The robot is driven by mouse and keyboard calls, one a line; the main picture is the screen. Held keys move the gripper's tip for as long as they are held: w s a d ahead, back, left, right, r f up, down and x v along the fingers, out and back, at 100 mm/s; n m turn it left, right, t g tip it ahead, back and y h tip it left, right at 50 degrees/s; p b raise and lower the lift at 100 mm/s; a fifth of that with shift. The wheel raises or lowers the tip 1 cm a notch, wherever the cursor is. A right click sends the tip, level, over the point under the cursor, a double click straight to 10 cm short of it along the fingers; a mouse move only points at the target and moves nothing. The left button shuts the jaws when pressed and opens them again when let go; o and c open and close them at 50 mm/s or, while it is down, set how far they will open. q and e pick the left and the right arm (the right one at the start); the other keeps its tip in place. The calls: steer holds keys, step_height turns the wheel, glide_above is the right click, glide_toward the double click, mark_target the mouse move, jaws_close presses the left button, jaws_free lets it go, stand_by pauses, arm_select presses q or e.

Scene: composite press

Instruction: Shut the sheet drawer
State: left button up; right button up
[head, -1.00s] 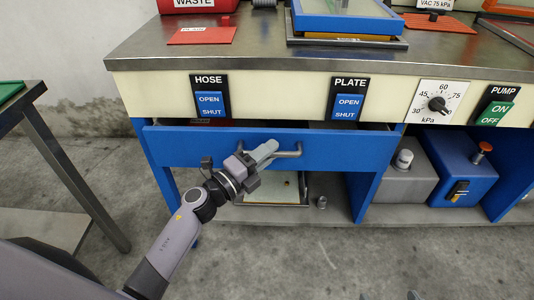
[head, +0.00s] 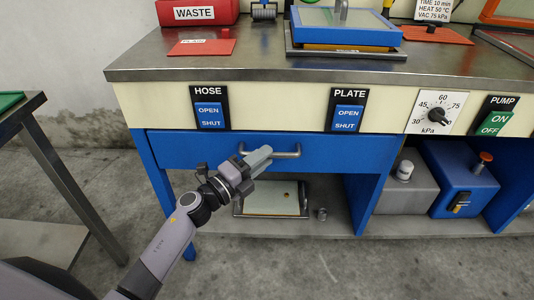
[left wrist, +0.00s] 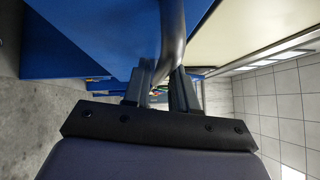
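The sheet drawer (head: 345,150) is the wide blue front under the cream panel in the head view. Its front sits up against the frame, and no open inside shows above it. Its grey bar handle (head: 285,154) also shows in the left wrist view (left wrist: 173,35). My left gripper (head: 262,156) is at the left part of the handle. In the left wrist view its fingers (left wrist: 160,88) lie on either side of the bar and appear closed on it. My right gripper is in neither view.
The steel worktop (head: 260,72) holds a red waste bin (head: 195,12) and a blue-framed plate. HOSE (head: 209,108) and PLATE (head: 348,110) switches sit just above the drawer. A low shelf below carries a tray (head: 272,198) and a blue pump (head: 463,180).

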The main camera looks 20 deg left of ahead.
arm_select(q)
steer(key=shift+v, duration=2.6)
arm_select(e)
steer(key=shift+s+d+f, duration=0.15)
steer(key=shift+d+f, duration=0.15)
arm_select(q)
steer(key=s+d+f+n+g+y, duration=0.3)
steer(key=s+f+n, duration=0.1)
steer(key=s+n, duration=0.65)
steer(key=s+d+f+n+g+y, duration=0.2)
steer(key=s+d+f+n+g, duration=0.15)
steer(key=s+n, duration=0.75)
steer(key=a+r+n+y+p, duration=0.1)
steer(key=a+r+p, duration=0.5)
steer(key=r+p, duration=0.7)
steer(key=s+y+p, duration=0.1)
steer(key=p, duration=1.1)
steer(key=shift+a+r, duration=0.15)
steer(key=shift+r, duration=0.25)
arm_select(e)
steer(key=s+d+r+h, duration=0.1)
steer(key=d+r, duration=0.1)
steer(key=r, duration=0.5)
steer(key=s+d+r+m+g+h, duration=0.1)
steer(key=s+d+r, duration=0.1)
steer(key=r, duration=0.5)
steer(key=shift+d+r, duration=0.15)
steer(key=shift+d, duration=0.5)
arm_select(q)
steer(key=shift+n, duration=0.25)
